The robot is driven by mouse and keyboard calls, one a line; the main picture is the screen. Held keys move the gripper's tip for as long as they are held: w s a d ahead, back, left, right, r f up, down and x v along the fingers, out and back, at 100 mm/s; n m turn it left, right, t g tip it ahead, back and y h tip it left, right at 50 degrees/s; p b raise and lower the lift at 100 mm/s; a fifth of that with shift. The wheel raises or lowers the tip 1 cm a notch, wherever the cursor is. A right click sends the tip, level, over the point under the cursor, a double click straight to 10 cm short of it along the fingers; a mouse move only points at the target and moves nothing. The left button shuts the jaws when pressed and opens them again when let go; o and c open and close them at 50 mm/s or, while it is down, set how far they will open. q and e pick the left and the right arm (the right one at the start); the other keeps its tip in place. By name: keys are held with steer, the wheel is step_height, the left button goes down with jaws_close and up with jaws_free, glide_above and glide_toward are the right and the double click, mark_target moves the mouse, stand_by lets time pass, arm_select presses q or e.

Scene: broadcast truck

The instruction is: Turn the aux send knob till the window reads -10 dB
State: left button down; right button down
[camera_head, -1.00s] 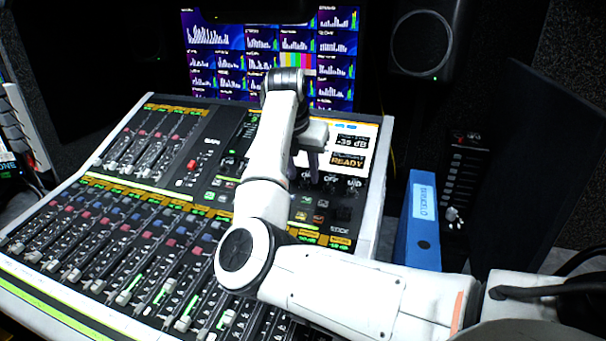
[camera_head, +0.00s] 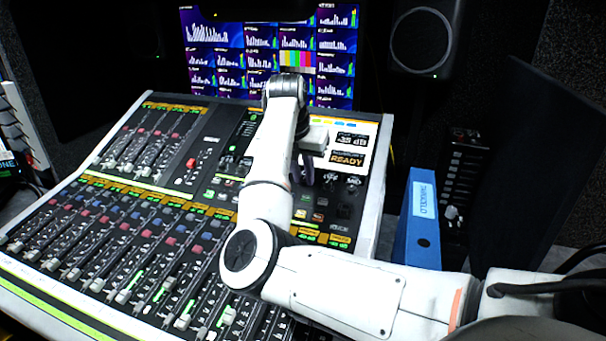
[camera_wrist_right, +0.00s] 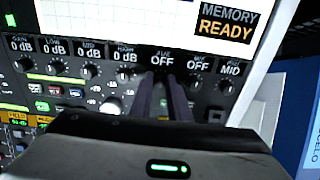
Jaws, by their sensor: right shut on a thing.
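The mixing console (camera_head: 386,150) carries a small dark window (camera_head: 352,139) at its upper right, which appears to read about -35 dB; the digits are blurred. My right gripper (camera_head: 308,175) reaches down from above onto the knob row under the screen. In the right wrist view its two dark fingers (camera_wrist_right: 163,98) are close together below a label reading OFF (camera_wrist_right: 162,61). They are shut on the aux send knob, which they and the gripper body mostly hide. My left gripper is not in view.
Neighbouring knobs (camera_wrist_right: 128,73) stand close on the left, and another knob (camera_wrist_right: 226,88) is at the right. A yellow READY panel (camera_head: 348,160) sits below the window. A blue binder (camera_head: 418,225) stands right of the console, and faders (camera_head: 125,235) fill its left.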

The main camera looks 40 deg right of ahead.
steer(key=shift+m+b, duration=0.6)
steer(key=shift+m, duration=0.1)
steer(key=shift+f+m+b, duration=0.1)
steer(key=shift+m+b, duration=0.4)
steer(key=shift+m, duration=0.3)
steer(key=shift+m+b, duration=0.55)
steer(key=shift+m, duration=0.35)
steer(key=m+b, duration=0.1)
steer(key=m, duration=0.1)
steer(key=shift+m, duration=0.4)
steer(key=shift+s+m+b, duration=0.1)
steer(key=shift+m+b, duration=0.35)
steer(key=shift+m, duration=0.65)
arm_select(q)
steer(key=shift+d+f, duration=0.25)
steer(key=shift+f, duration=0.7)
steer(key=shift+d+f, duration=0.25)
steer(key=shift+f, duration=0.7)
arm_select(e)
steer(key=shift+m, duration=0.8)
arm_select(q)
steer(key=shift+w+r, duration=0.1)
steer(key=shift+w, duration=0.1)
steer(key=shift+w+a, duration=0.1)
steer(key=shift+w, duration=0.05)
arm_select(e)
steer(key=c, duration=1.7)
jaws_free()
